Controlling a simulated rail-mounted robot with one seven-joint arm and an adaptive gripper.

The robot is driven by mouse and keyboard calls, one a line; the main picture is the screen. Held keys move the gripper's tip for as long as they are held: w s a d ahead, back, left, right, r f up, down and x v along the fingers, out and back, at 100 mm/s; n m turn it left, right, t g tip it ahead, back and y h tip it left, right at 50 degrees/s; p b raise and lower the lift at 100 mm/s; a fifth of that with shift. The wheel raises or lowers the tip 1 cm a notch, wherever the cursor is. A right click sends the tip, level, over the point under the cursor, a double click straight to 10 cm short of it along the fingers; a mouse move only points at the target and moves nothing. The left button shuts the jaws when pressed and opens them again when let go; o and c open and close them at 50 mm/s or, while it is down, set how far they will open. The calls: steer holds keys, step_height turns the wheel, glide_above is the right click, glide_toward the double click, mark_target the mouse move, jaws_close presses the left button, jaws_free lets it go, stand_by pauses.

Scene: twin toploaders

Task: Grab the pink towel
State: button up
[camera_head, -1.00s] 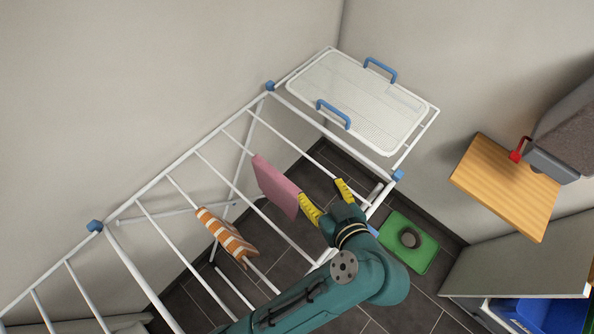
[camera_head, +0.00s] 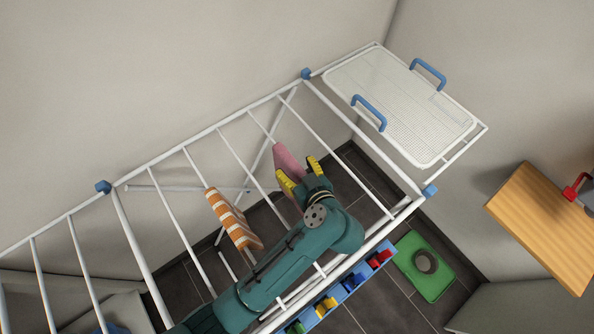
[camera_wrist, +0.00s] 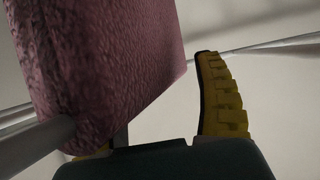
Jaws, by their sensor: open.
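The pink towel (camera_head: 287,158) hangs over a thin white bar of the drying rack (camera_head: 232,118). My gripper (camera_head: 296,165) is open, its yellow fingers right at the towel, covering its lower part in the head view. In the wrist view the towel (camera_wrist: 105,65) fills the left side, draped on a bar. One yellow finger (camera_wrist: 222,95) stands clear to the right of it, with a gap. The other finger is mostly hidden behind the towel; only a yellow sliver shows at the bottom left. I cannot tell whether the towel touches either finger.
An orange-and-white striped towel (camera_head: 233,218) hangs on a bar to the left, close to my arm. A white mesh shelf with blue handles (camera_head: 400,105) is at the rack's right end. Below are a coloured-peg strip (camera_head: 350,284) and a green mat (camera_head: 425,266).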

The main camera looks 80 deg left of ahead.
jaws_close()
stand_by(0.3)
stand_by(0.3)
